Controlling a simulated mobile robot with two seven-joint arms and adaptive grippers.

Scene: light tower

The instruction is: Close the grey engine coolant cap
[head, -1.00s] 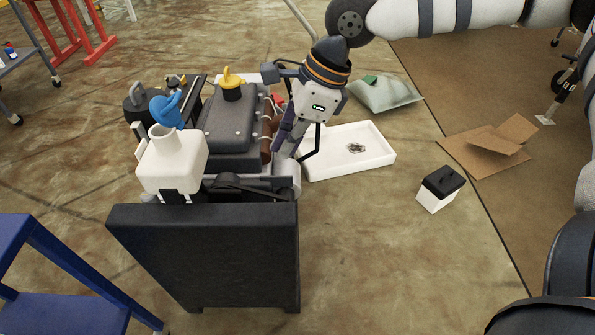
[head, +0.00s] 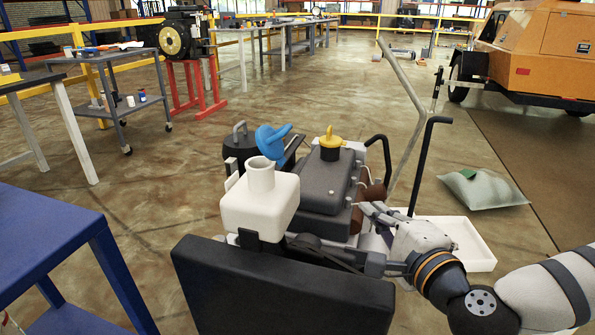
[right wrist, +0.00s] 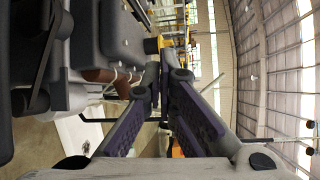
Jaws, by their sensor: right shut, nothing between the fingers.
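The white tank (head: 262,205) stands on the near side of the engine block, and its round neck is uncovered. A grey handle-like piece (head: 240,132) stands upright on a dark cylinder behind the tank; I cannot tell if it is the grey coolant cap. My right gripper (head: 368,209) is low at the right of the engine, shut and empty, its fingers pointing left toward the engine's brown cylinder (head: 372,193). In the right wrist view its purple-padded fingers (right wrist: 162,72) come together beside the engine. My left gripper is not in view.
A blue cap (head: 270,138) stands raised behind the tank, and a yellow cap (head: 331,140) tops the engine. A black panel (head: 280,285) stands in front. A white tray (head: 470,245) lies to the right, a blue stand (head: 60,240) to the left.

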